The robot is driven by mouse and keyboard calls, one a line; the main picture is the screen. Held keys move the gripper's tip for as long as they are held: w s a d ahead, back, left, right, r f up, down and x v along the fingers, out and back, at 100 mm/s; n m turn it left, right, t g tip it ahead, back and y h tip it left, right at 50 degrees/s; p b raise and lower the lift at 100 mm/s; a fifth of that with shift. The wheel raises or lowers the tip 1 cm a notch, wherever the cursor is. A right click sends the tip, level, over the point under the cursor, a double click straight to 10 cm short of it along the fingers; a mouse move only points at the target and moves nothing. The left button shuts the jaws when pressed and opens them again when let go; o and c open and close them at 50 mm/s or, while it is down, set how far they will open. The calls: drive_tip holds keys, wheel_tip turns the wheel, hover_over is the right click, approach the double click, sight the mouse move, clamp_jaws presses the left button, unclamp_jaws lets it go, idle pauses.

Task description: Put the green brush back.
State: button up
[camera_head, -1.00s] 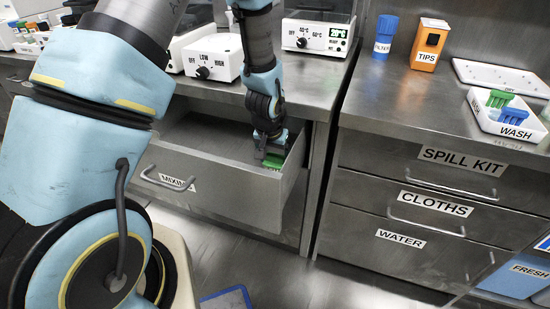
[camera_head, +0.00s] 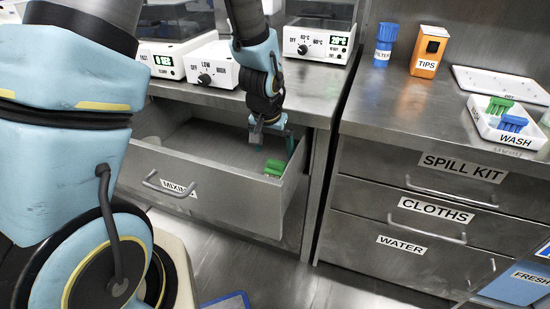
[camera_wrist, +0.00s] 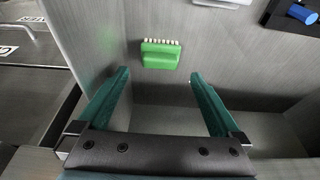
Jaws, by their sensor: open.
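The green brush (camera_head: 274,167) lies inside the open drawer (camera_head: 205,191) labelled MIXING, near the drawer's right end. In the wrist view the green brush (camera_wrist: 160,55) shows its pale bristles toward the top of the picture and lies on the drawer's grey floor. My gripper (camera_head: 276,143) is over the drawer, above the brush. In the wrist view my gripper (camera_wrist: 160,85) has its two teal fingers spread wide, with nothing between them. The brush is beyond the fingertips and apart from them.
A white WASH tray (camera_head: 507,130) holding green and blue items stands on the right counter. An orange TIPS box (camera_head: 429,51) and a blue FILTER container (camera_head: 384,42) stand behind it. White lab devices (camera_head: 213,64) line the left counter. Closed drawers (camera_head: 420,205) are to the right.

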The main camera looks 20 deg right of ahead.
drive_tip(key=a+r+n, duration=0.2)
drive_tip(key=a+r, duration=0.1)
drive_tip(key=a, duration=0.4)
drive_tip(key=a+r+n+y, duration=0.1)
drive_tip(key=a+r, duration=0.3)
drive_tip(key=a, duration=0.4)
drive_tip(key=a+r+n, duration=0.2)
drive_tip(key=a+r, duration=0.1)
drive_tip(key=a, duration=0.4)
drive_tip(key=shift+w+a+r+n+y, duration=0.15)
drive_tip(key=shift+w+a+n+y, duration=0.15)
drive_tip(key=shift+a+y, duration=0.1)
drive_tip(key=s+a+r+n, duration=0.1)
drive_tip(key=s+a, duration=0.2)
drive_tip(key=a, duration=0.3)
drive_tip(key=shift+r+n+g, duration=0.2)
drive_tip(key=shift+n+g, duration=0.2)
wheel_tip(320, 180, up, 13)
drive_tip(key=p, duration=1.3)
drive_tip(key=shift+f, duration=0.2)
